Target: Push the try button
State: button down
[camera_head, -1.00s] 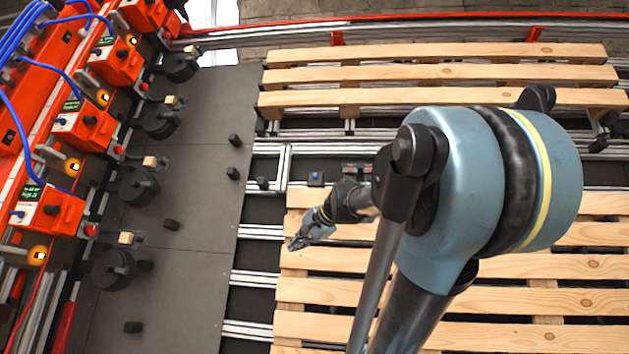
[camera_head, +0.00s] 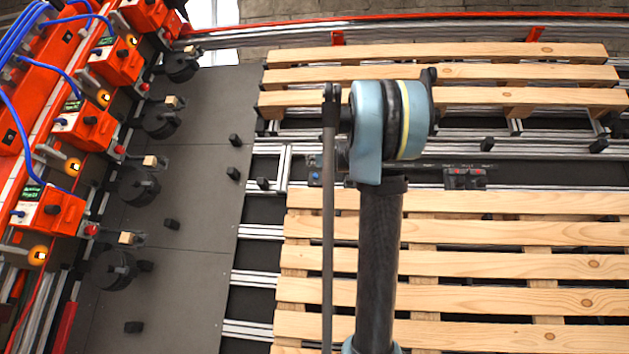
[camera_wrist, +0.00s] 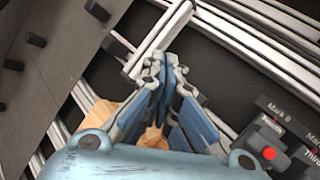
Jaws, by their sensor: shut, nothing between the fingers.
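No button that I can read as "try" shows in either view. A red button (camera_wrist: 268,153) sits on a dark block at the right of the wrist view, with small labels around it, one reading "Mark B". In the head view, red buttons (camera_head: 466,173) sit on the dark rail between the pallets. My gripper (camera_wrist: 165,62) is shut and empty, above the metal rails and dark floor, left of the red button.
Wooden pallets lie behind (camera_head: 440,75) and in front (camera_head: 520,270) of the rail. Orange boxes (camera_head: 88,128) with screens, blue cables and black round parts line the left side. A grey plate (camera_head: 190,240) with small black pegs lies between them and the frame.

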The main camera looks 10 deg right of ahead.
dwell(0.3)
jog(key=w+d+f, duration=0.2)
jog(key=w+f, duration=0.2)
jog(key=w, duration=0.3)
jog(key=shift+w+d, duration=0.15)
jog(key=shift+w+d+f, duration=0.3)
jog(key=shift+w+f, duration=0.15)
jog(key=shift+w, duration=0.25)
dwell(2.7)
jog(key=shift+s+a+r, duration=0.3)
jog(key=shift+s+r, duration=0.15)
jog(key=shift+s, duration=0.3)
jog(key=shift+s, duration=0.1)
jog(key=shift+s+a+r, duration=0.2)
jog(key=shift+s+r, duration=0.2)
jog(key=shift+s, duration=0.25)
jog(key=shift+s+a+r, duration=0.25)
jog(key=shift+s+r, duration=0.1)
jog(key=shift+s, duration=0.35)
jog(key=shift+s+a+r, duration=0.2)
jog(key=shift+s+r, duration=0.2)
jog(key=shift+s, duration=0.25)
